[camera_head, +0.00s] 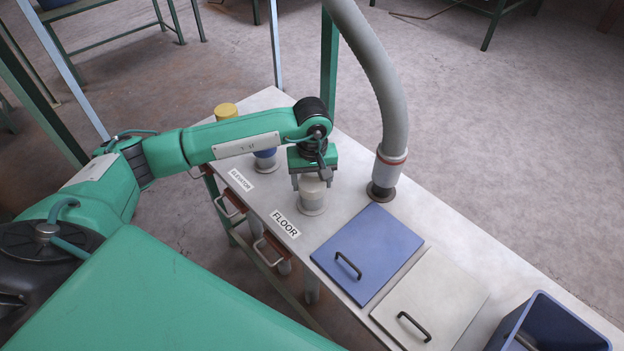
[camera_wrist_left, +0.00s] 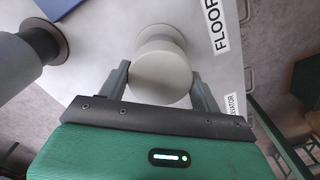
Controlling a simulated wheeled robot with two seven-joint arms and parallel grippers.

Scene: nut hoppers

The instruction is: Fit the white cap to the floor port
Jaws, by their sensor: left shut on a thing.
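My left gripper (camera_head: 313,181) is shut on the white cap (camera_head: 311,191), with one finger on each side of it. The wrist view also shows the white cap (camera_wrist_left: 160,72) between the two fingers. The floor port (camera_head: 312,208) is a pale stub with a flange, beside the FLOOR label (camera_head: 286,223). The cap is directly over the port and looks upright. I cannot tell whether it is seated on the port or just above it, since the two are nearly the same colour. My right gripper is not in view.
A grey hose (camera_head: 385,100) stands on the table right of the floor port. A blue cap (camera_head: 265,160) and a yellow cap (camera_head: 226,111) are behind my left arm. A blue lid (camera_head: 367,245), a pale lid (camera_head: 440,290) and a blue bin (camera_head: 560,325) lie toward the right.

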